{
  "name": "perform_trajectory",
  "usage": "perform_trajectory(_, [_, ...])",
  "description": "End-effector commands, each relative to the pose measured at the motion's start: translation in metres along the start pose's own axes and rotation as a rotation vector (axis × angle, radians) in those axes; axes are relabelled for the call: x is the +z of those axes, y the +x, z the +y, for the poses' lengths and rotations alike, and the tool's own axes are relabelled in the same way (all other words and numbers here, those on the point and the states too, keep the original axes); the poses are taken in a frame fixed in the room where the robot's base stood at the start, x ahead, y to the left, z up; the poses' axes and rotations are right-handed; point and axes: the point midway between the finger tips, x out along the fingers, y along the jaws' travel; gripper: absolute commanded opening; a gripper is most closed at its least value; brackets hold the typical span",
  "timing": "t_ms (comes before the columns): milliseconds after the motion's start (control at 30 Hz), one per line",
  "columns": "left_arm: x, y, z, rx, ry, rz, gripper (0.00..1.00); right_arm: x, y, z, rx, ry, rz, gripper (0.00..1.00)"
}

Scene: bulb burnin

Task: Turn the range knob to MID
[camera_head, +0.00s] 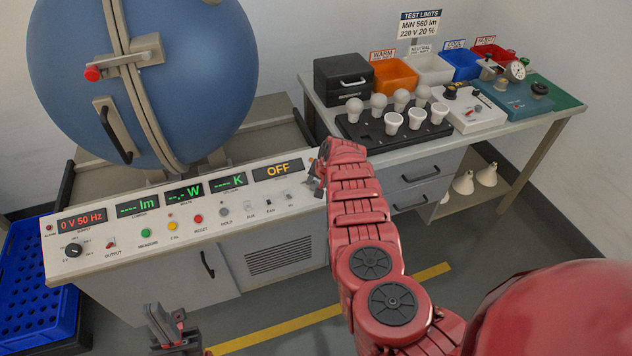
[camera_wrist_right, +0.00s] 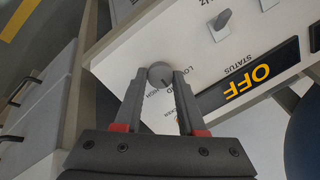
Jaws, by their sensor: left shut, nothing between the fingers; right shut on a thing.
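The range knob (camera_wrist_right: 158,74) is a small round grey knob on the white sloped panel in the right wrist view. Labels around it are partly covered; pieces of LOW and HIGH show. A short dark mark lies on its face, and I cannot tell which label it points to. My right gripper (camera_wrist_right: 161,88) is shut on the knob, one finger on each side. In the head view my right gripper (camera_head: 318,178) is at the panel's right end, and the knob is hidden there. My left gripper (camera_head: 165,322) is shut and empty, low in front of the console.
The console panel (camera_head: 130,262) carries displays, buttons and another black knob (camera_head: 73,251). The OFF display (camera_head: 278,170) is beside my right gripper. A blue sphere (camera_head: 150,80) stands behind. The right bench holds a bulb tray (camera_head: 375,142) and coloured bins. A blue crate (camera_head: 35,290) is at left.

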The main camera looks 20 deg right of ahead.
Motion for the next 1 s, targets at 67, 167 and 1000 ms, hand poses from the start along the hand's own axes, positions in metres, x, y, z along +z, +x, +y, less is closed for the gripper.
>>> perform_trajectory(67, [-0.0001,0.0005,0.0,0.0,0.0,0.0,0.0,0.0011,0.0003,0.0004,0.0,0.009,-0.003,0.0])
perform_trajectory(167, [-0.0001,0.0005,0.0,0.0,0.0,0.0,0.0,0.0011,0.0003,0.0003,0.0,0.015,-0.002,0.0])
perform_trajectory(1000, [-0.0004,0.0021,-0.0001,0.0,0.0,0.0,0.0,-0.0004,-0.0025,-0.0006,-0.001,0.014,0.0,0.69])
